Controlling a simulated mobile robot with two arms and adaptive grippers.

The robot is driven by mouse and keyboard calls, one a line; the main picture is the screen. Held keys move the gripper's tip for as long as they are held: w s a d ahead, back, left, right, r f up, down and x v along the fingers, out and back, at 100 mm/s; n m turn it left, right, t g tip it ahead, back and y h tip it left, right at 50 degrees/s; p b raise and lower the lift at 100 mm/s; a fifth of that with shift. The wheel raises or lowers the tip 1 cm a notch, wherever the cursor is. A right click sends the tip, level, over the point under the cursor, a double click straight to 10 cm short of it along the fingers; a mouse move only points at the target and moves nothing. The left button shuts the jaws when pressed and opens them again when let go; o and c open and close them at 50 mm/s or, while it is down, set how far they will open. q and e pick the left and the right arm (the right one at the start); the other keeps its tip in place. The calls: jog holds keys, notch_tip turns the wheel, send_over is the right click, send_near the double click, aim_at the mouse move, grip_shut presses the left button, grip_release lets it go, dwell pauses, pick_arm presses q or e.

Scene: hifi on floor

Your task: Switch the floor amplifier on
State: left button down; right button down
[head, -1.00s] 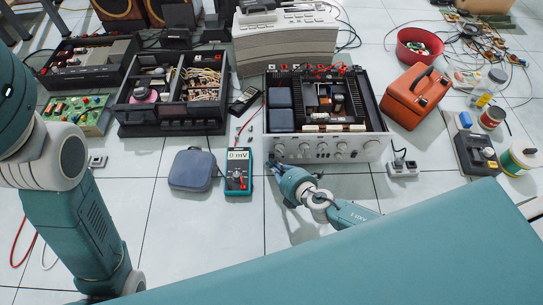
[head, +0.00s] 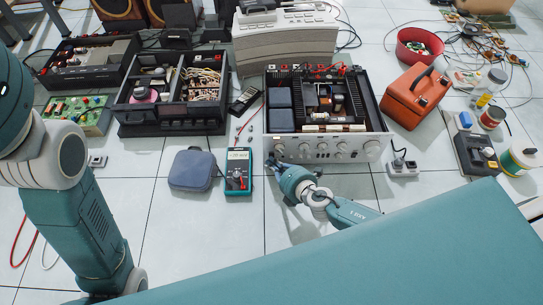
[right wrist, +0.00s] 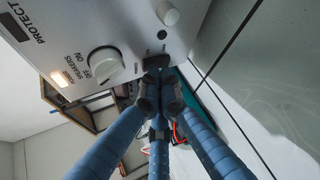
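The floor amplifier (head: 325,148) is a silver open-topped unit on the tiles, its knobbed front panel facing me. My right gripper (head: 273,166) is low at the left end of that panel. In the right wrist view its blue fingers converge and the tips (right wrist: 158,82) are together, with nothing visible between them. They are at or very near a small dark switch or socket (right wrist: 155,52) at the panel's edge; contact is unclear. A white knob (right wrist: 105,63) marked for speakers and a glowing lamp (right wrist: 60,78) show on the panel. My left gripper is out of view.
A teal multimeter (head: 238,172) and a blue-grey case (head: 193,170) lie left of my right gripper. A socket block (head: 403,167) and an orange box (head: 416,96) are at the right. Other open hi-fi units (head: 175,92) stand further left.

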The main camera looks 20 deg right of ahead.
jog(key=shift+s, duration=0.15)
jog(key=shift+s+a+f, duration=0.1)
jog(key=shift+s+a, duration=0.1)
jog(key=shift+s, duration=0.35)
jog(key=shift+s+a+f+b, duration=0.1)
jog(key=shift+s+a+b, duration=0.15)
jog(key=shift+s, duration=0.55)
jog(key=shift+s+a+f+b, duration=0.1)
jog(key=shift+s+a, duration=0.1)
jog(key=shift+s, duration=0.6)
jog(key=shift+s+a+f+b, duration=0.1)
jog(key=shift+s+a+b, duration=0.15)
jog(key=shift+s, duration=0.55)
